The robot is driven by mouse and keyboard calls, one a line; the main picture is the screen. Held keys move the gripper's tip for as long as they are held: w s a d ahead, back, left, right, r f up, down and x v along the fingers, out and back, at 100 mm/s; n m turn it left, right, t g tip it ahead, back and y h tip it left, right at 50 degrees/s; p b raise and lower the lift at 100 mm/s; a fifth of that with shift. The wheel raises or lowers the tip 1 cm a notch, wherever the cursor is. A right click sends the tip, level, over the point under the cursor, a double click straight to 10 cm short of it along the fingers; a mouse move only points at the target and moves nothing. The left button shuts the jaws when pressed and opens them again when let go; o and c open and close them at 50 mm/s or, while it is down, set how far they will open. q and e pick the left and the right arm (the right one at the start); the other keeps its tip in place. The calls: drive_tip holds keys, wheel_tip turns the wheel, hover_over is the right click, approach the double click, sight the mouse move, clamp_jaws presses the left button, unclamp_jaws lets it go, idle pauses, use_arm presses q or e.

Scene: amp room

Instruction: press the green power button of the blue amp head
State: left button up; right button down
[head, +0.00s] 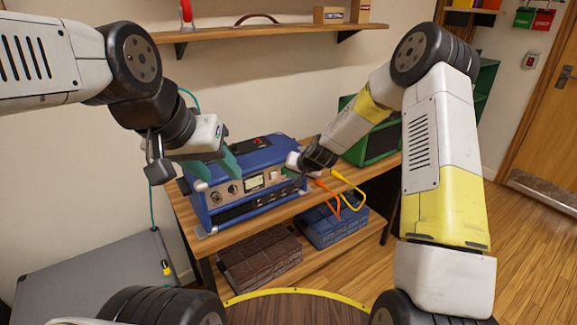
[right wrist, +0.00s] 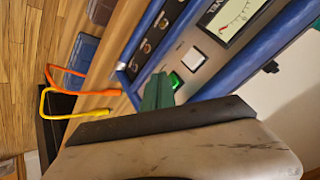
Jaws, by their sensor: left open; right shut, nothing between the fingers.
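The blue amp head (head: 262,160) stands on the wooden bench, its front panel with knobs and a lit meter facing me. In the right wrist view, its green power button (right wrist: 175,81) glows beside a white square button (right wrist: 194,58). My right gripper (right wrist: 162,76) is shut and empty, its green fingertips right beside the green button; I cannot tell whether they touch it. In the head view, my right gripper (head: 297,168) is at the amp's right end and hides the green button. My left gripper (head: 214,170) is open and empty by the amp's upper left end.
A green amp (head: 380,143) stands on the bench to the right. An orange cable (head: 325,190) and a yellow cable (head: 350,184) hang over the bench's front edge. A brown case (head: 260,262) and a blue case (head: 330,222) lie on the lower shelf. A wall shelf (head: 270,31) runs above.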

drive_tip(key=shift+w+a, duration=0.1)
idle(0.4)
drive_tip(key=shift+w+a, duration=0.15)
drive_tip(key=shift+w, duration=0.15)
drive_tip(key=shift+s+d, duration=0.2)
drive_tip(key=shift+s, duration=0.2)
idle(0.4)
drive_tip(key=s+d, duration=0.3)
drive_tip(key=s, duration=0.2)
drive_tip(key=shift+d, duration=0.3)
drive_tip(key=shift+r, duration=0.15)
idle(1.0)
